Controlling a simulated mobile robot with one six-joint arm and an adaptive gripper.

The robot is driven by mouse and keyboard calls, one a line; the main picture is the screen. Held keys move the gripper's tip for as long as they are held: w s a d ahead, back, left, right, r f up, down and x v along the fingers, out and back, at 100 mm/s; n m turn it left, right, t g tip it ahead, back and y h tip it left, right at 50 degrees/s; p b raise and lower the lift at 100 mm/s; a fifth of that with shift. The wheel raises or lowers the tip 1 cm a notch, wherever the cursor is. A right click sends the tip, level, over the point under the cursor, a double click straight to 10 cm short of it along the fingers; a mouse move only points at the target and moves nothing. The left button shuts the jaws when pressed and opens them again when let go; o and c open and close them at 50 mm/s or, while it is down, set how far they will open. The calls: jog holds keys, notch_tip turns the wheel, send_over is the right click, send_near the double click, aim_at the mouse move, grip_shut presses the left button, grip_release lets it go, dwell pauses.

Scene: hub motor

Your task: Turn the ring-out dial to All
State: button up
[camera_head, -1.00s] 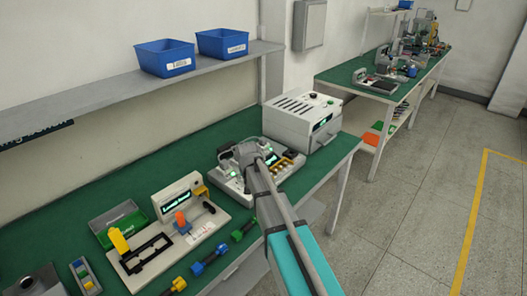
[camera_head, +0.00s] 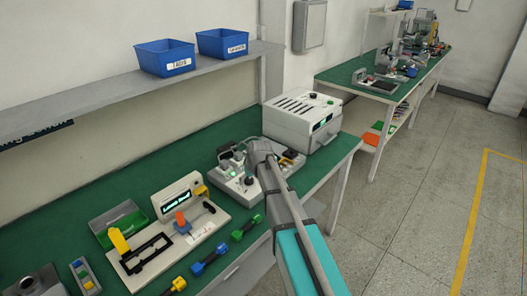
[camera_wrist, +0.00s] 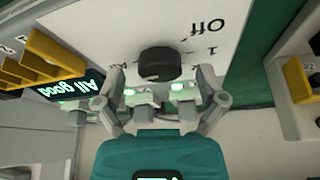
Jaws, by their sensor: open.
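The tester (camera_head: 233,188) is a light grey box with knobs on the green bench in the head view. In the wrist view a round black dial (camera_wrist: 160,65) sits on its white panel, with "Off" and "1" printed to its right. A lit screen (camera_wrist: 75,92) reads "All good".
Yellow parts (camera_wrist: 35,60) stand left of the dial in the wrist view. A grey vented box (camera_head: 302,120) stands right of the tester. A fixture with an orange part (camera_head: 181,222) and blue and green connectors lie to the left. Blue bins (camera_head: 165,58) sit on the shelf.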

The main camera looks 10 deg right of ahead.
jog(key=shift+w+d+n+g+y, duration=0.1)
jog(key=shift+n+g+y, duration=0.25)
jog(key=shift+n, duration=1.1)
jog(key=shift+w+n+g+y, duration=0.1)
jog(key=shift+n+g+y, duration=0.25)
jog(key=shift+n, duration=1.1)
jog(key=n+g, duration=0.1)
jog(key=n, duration=0.2)
jog(key=n+y, duration=0.1)
jog(key=n, duration=0.1)
jog(key=shift+w+n+g, duration=0.1)
jog(key=shift+n+g, duration=0.3)
jog(key=p+v, duration=0.2)
jog(key=shift+d+r, duration=0.1)
jog(key=shift+r, duration=0.2)
jog(key=p+v, duration=1)
jog(key=v, duration=0.1)
jog(key=shift+d+p, duration=0.15)
jog(key=shift+p, duration=0.2)
jog(key=s+f+m+h, duration=0.1)
jog(key=s+m+h, duration=0.3)
jog(key=s+m, duration=1.2)
jog(key=s+a, duration=0.1)
jog(key=s, duration=0.8)
jog(key=shift+s+f+g, duration=0.2)
jog(key=shift+s+g, duration=0.2)
